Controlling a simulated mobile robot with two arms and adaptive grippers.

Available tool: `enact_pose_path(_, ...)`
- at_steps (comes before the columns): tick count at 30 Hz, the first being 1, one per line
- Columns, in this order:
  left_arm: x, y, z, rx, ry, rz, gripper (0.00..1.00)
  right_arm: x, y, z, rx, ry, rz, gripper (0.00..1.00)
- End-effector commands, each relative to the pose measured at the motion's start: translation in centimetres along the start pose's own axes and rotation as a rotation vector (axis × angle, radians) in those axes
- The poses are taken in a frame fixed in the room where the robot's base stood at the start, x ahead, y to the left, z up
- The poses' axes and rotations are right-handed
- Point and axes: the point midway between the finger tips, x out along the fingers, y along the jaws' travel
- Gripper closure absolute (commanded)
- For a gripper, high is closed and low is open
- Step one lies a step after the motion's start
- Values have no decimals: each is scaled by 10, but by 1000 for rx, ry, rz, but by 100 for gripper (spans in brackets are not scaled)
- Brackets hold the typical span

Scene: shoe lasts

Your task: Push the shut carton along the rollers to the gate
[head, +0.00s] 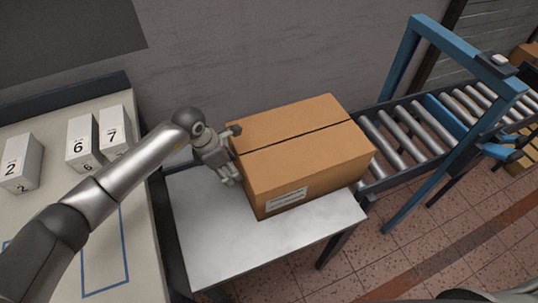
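The shut carton (315,157) is brown, with a dark seam along its top and a white label on its front side. It sits on a light metal table (235,247), at the table's right side beside the rollers (405,133). The roller track runs away to the upper right. A blue gate frame (463,50) stands over the rollers. My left gripper (233,156) is at the carton's left side, touching it or very close. Its fingers are small here, and I cannot tell whether they are open or shut. My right gripper does not show.
A worktop (97,270) on the left holds white numbered boxes (81,140). A grey wall (240,45) stands behind the carton. Other cartons (519,157) are low at the far right. The front of the metal table is bare.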

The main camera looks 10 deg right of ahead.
Motion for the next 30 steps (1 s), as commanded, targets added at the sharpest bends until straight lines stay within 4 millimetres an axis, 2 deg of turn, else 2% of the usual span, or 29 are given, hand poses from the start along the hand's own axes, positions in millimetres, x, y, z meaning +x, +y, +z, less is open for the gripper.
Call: enact_pose_path(30,19,0,60,3,-2,1,46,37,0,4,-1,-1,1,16)
